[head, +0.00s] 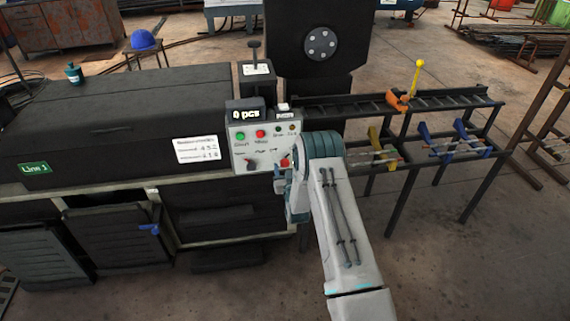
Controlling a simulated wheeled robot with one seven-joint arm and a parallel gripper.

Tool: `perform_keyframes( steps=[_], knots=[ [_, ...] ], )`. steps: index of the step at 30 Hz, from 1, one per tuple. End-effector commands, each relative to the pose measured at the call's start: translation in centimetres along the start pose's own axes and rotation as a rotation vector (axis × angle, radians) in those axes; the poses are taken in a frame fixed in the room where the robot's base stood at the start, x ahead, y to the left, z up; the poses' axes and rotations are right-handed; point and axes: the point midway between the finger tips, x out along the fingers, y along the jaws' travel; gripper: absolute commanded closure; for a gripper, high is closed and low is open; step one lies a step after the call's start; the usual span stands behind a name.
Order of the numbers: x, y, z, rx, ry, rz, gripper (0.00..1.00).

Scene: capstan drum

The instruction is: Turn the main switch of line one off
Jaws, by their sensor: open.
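The grey control panel (242,146) is on the front of the dark machine (120,115), which carries a green "Line 1" sign (34,168). The panel has a green button (240,137), a red button (260,134), a black rotary knob (251,164) at lower left and a red switch (284,162) at lower right. The labels are too small to read surely, so I cannot tell the main switch's setting. My gripper (286,181) is open at the panel's lower right corner, close to the red switch. My wrist partly hides it; I cannot tell whether it touches.
A black rack (390,103) with orange, yellow and blue clamps stands to the right of the panel. A dark post with a round plate (320,44) rises behind it. Open cabinet doors (120,235) stand at lower left. Floor at lower right is clear.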

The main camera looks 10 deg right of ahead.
Motion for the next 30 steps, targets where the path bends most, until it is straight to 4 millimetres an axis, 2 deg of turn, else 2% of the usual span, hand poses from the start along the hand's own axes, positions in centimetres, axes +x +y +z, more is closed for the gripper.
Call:
perform_keyframes(
  steps=[7,18,19,23,30],
  knots=[
    [2.2,0.0,0.0,0.000,0.001,0.000,0.45],
    [2.6,0.0,0.0,0.000,-0.001,0.000,0.45],
    [2.6,0.0,0.0,0.000,-0.001,0.000,0.51],
    [2.6,0.0,0.0,0.000,-0.001,0.000,0.87],
    [2.6,0.0,0.1,-0.009,-0.001,0.000,0.88]
  ],
)
